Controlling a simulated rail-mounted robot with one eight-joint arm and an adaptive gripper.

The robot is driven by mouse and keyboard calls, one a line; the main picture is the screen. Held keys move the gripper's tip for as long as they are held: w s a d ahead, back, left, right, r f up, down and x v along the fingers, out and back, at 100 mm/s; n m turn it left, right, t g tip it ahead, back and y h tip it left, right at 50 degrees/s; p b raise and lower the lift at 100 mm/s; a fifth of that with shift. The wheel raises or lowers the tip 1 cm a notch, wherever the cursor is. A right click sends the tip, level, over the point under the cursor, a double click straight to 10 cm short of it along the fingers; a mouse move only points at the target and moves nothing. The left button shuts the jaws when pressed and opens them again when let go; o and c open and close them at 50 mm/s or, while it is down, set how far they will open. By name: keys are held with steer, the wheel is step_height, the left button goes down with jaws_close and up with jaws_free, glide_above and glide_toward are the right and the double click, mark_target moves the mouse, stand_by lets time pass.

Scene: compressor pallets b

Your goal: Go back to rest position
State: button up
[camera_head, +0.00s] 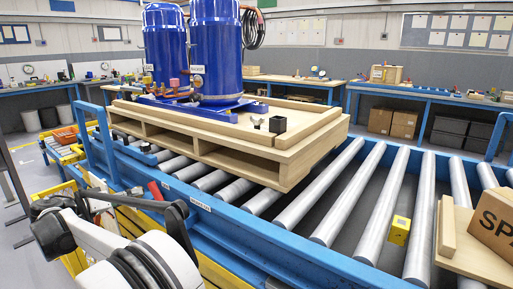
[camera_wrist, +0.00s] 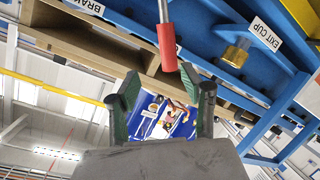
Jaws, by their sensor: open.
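My gripper (camera_wrist: 160,75) shows in the wrist view with its two dark green fingers spread apart. It is open, and nothing is clamped between the fingers. A red-handled lever (camera_wrist: 167,45) on a grey rod hangs from the top of that view, its red end near the fingertips; I cannot tell the exact gap. The red handle also shows in the head view (camera_head: 155,190), at the blue conveyor's near rail. My arm fills the lower left of the head view, and the gripper's fingers are not clear there.
A wooden pallet (camera_head: 235,158) with blue compressors (camera_head: 216,50) stands on the roller conveyor (camera_head: 345,190). A blue frame with an "EXIT CUP" label (camera_wrist: 265,34) and a brass fitting (camera_wrist: 236,52) is close to my gripper.

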steer(key=w+d+r+g+p, duration=0.15)
steer(key=d+r, duration=0.35)
steer(key=d, duration=0.5)
steer(key=w+d+r+g+y+p, duration=0.15)
steer(key=d+r, duration=0.35)
steer(key=d, duration=0.5)
steer(key=w+d+r+g, duration=0.15)
steer(key=d+r, duration=0.25)
steer(key=d, duration=0.6)
steer(key=s+d+r+g+p, duration=0.1)
steer(key=s+d+r, duration=0.1)
steer(key=d, duration=0.4)
steer(key=s+d+r+p, duration=0.1)
steer(key=s+d+r, duration=0.1)
steer(key=d, duration=0.4)
steer(key=s+d+g+y+p, duration=0.1)
steer(key=s+d+y+p, duration=0.15)
steer(key=s+d, duration=1.25)
steer(key=s+d+f+m+y+p, duration=0.1)
steer(key=s+d+f, duration=0.2)
steer(key=s, duration=0.5)
steer(key=s+d+f+m+y+p, duration=0.1)
steer(key=s+d+f+y, duration=0.1)
steer(key=s+d, duration=0.4)
steer(key=s+f, duration=0.1)
steer(key=s, duration=0.2)
steer(key=shift+s+d, duration=0.15)
steer(key=shift+s, duration=0.1)
steer(key=shift+f+t, duration=0.1)
steer(key=shift+t, duration=0.15)
